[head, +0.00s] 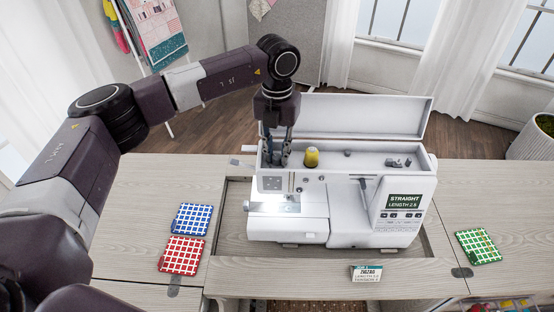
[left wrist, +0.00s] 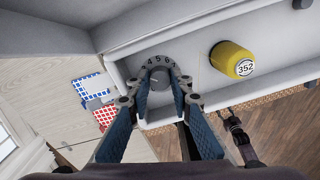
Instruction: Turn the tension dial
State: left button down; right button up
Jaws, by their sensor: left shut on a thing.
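The white sewing machine (head: 345,210) stands in the cabinet top with its lid (head: 360,115) raised. The tension dial (left wrist: 158,76), a grey knob ringed by numbers with 4, 5 and 6 readable, shows in the left wrist view. My left gripper (left wrist: 161,88) points down at it and is shut on the knob, one finger on each side. In the head view my left gripper (head: 276,158) reaches into the left end of the top tray and hides the dial. My right gripper is not in view.
A yellow spool (head: 311,158) stands close right of my left gripper. A card (head: 366,273) reading ZIGZAG lies in front; the screen (head: 404,200) reads STRAIGHT. Blue (head: 193,219), red (head: 183,256) and green (head: 478,246) checked cloths lie on the table.

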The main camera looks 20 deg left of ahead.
aim_at(277, 156)
pick_arm(q)
jog(key=m+b, duration=0.2)
jog(key=m, duration=0.1)
jog(key=shift+m, duration=0.3)
jog(key=shift+m+b, duration=0.8)
jog(key=shift+m, duration=0.8)
jog(key=shift+r, duration=0.1)
jog(key=c, duration=2)
grip_release()
notch_tip(277, 156, up, 12)
